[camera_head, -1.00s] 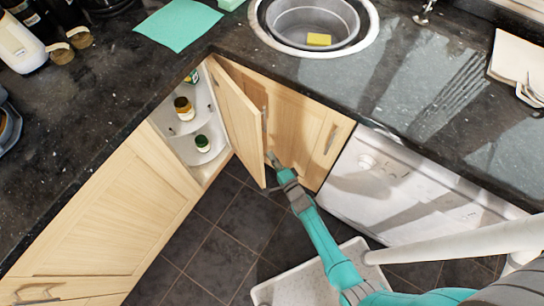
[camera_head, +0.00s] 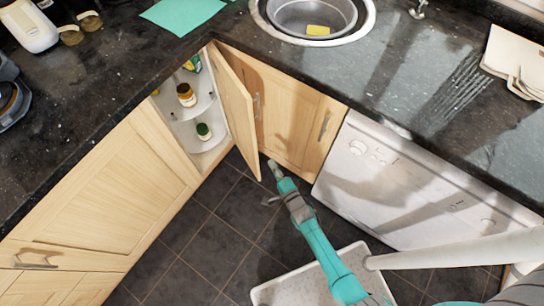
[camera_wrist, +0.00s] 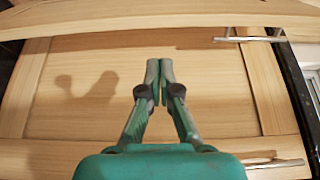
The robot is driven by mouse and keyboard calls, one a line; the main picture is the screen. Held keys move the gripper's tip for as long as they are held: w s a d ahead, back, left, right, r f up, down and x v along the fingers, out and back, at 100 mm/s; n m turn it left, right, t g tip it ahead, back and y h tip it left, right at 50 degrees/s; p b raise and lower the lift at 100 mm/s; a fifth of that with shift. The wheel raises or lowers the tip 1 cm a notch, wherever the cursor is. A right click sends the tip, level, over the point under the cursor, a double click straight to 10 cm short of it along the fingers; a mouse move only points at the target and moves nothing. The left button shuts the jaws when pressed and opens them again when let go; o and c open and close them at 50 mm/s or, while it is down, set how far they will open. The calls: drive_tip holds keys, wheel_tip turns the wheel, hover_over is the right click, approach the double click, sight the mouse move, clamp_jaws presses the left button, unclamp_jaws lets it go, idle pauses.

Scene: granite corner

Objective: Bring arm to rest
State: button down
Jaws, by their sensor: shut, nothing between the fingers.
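My gripper (camera_head: 273,166) is in front of the corner cupboard, low over the dark tiled floor, near the lower end of the open wooden door (camera_head: 238,112). In the wrist view my gripper (camera_wrist: 159,64) shows its two fingers together with nothing between them. Behind the fingers in that view is a light wooden panel (camera_wrist: 110,75) with metal handles at the right. I cannot tell whether the fingertips touch the door; they look apart from it.
The open cupboard holds jars (camera_head: 186,95) on white shelves. A white appliance (camera_head: 380,180) stands at the right under the dark granite counter (camera_head: 390,75). The sink (camera_head: 312,15) is at the back. Tiled floor (camera_head: 195,235) is clear at lower left.

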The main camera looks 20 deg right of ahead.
drive_tip(key=s+d+r+n+g+h, duration=0.1)
drive_tip(key=s+r+n, duration=0.35)
drive_tip(key=s, duration=0.75)
drive_tip(key=s+r+n+g, duration=0.1)
drive_tip(key=s+r+n, duration=0.35)
drive_tip(key=s, duration=0.65)
drive_tip(key=s+r+n, duration=0.4)
drive_tip(key=s+r, duration=0.2)
drive_tip(key=r, duration=0.5)
drive_tip(key=s+d+r+n+g, duration=0.1)
drive_tip(key=s+r+n, duration=0.2)
drive_tip(key=s+r, duration=0.4)
wheel_tip(320, 180, up, 5)
drive_tip(key=shift+f+n+h, duration=0.1)
drive_tip(key=shift+n+h, duration=0.3)
